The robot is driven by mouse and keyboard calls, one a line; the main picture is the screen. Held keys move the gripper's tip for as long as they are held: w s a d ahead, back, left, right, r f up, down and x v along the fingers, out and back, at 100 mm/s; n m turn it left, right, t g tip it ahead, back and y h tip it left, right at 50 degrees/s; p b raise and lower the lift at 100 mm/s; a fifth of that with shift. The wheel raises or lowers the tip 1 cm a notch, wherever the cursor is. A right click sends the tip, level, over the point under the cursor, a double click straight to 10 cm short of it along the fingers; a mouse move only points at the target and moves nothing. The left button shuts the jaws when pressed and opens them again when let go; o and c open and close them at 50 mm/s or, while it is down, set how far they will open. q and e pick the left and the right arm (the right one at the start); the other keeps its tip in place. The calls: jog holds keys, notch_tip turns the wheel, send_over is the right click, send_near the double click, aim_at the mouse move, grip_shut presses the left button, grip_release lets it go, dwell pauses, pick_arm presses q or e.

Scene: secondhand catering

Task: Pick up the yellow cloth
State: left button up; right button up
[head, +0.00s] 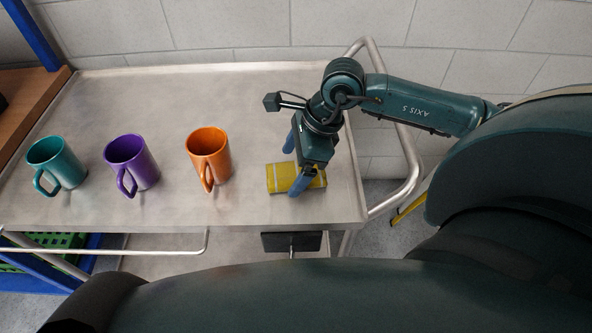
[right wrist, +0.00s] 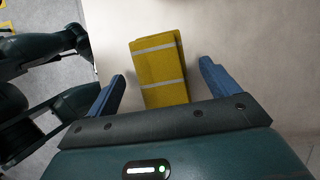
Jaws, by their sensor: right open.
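The yellow cloth (head: 284,177) lies folded on the metal cart top near its right end. It has pale stripes, and in the right wrist view the cloth (right wrist: 160,68) lies between the two blue fingers. My right gripper (head: 297,166) is open above the cloth, one finger on each side of it. In the right wrist view the right gripper (right wrist: 162,88) is empty, its fingers apart from the cloth. Part of the cloth is hidden by the gripper in the head view. My left gripper is not in view.
An orange mug (head: 208,157), a purple mug (head: 132,163) and a teal mug (head: 57,164) stand in a row to the left on the cart (head: 250,100). The cart's tubular handle (head: 408,160) is at the right. The cart top behind the mugs is clear, with a tiled wall beyond.

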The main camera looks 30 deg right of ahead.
jog(key=shift+x, duration=0.8)
jog(key=shift+f+b, duration=0.2)
jog(key=shift+b, duration=0.2)
jog(key=c, duration=1.1)
